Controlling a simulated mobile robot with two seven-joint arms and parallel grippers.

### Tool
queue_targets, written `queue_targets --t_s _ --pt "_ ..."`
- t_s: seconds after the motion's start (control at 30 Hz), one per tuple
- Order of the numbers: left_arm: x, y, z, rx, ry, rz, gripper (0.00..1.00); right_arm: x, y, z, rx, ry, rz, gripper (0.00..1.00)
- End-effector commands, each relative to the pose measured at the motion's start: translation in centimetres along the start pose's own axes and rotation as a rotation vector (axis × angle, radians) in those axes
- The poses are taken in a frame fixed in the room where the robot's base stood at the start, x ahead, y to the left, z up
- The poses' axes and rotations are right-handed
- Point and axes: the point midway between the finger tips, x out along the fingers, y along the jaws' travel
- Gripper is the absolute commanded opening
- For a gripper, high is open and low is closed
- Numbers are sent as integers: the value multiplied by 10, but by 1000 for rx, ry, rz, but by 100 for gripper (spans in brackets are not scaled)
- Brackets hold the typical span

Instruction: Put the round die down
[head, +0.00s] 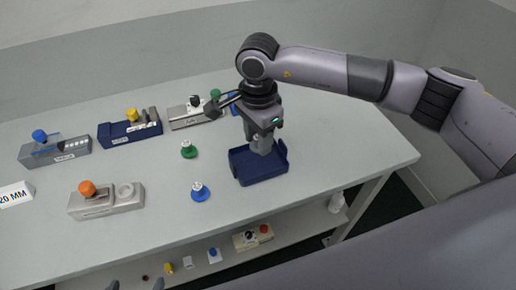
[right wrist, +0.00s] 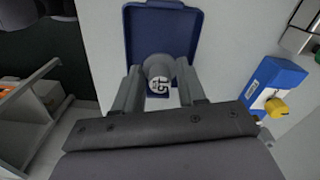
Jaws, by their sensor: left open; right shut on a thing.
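The round die (right wrist: 158,73) is a grey cylinder with a white, dark-marked end face. It sits between the fingers of my right gripper (head: 262,143), which is shut on it. The right wrist view also shows this gripper (right wrist: 160,92). The die is over the dark blue open tray (head: 249,179), which also fills the top of the right wrist view (right wrist: 190,16). I cannot tell whether the die touches the tray floor. My left gripper (head: 135,285) shows only its two fingertips at the bottom edge, apart and empty.
Green (head: 188,150) and blue (head: 200,192) knobbed pieces stand left of the tray. An orange-knobbed grey block (head: 104,200) and a yellow-knobbed blue block (head: 130,128) are further left. Bare tabletop (head: 340,150) lies right of the tray. A lower shelf holds small items.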

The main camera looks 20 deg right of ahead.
Motion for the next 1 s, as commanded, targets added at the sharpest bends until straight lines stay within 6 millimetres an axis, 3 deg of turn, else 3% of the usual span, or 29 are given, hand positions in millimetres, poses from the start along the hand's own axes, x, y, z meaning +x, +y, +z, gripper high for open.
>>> queue_targets --t_s 0.17,0.43,0.8,0.83,0.9,1.0 --pt "-1 0 -1 0 0 0 100 11 0 0 -1 0 0 18" --pt "-3 0 -3 0 0 0 100 47 0 0 0 0 1 18" --pt "1 0 1 0 0 0 100 53 0 0 -1 0 -2 18" --pt "0 0 1 0 -1 0 100 52 0 0 -1 0 -1 43" --pt "0 0 0 0 -1 0 100 51 0 0 -1 0 -1 66" --pt "0 0 0 0 -1 0 100 51 0 0 -1 0 -1 66"
